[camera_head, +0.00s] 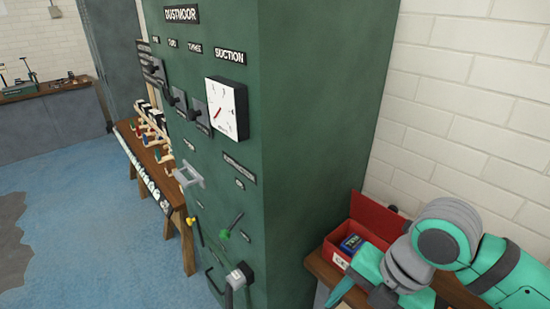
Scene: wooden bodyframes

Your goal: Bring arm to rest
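My arm (446,238), teal and grey, is folded at the lower right, in front of the white brick wall. Its links bend down toward the bottom edge, beside a red box. Teal and dark parts near its end reach the bottom edge. I cannot make out my gripper's fingertips there, nor whether it holds anything.
A tall green cabinet (312,120) with a dial (227,108), levers and knobs stands in the middle. An open red box (372,222) with a blue item (351,243) sits on a wooden surface close to my arm. A wooden bench (150,172) stands left; blue floor (85,215) is clear.

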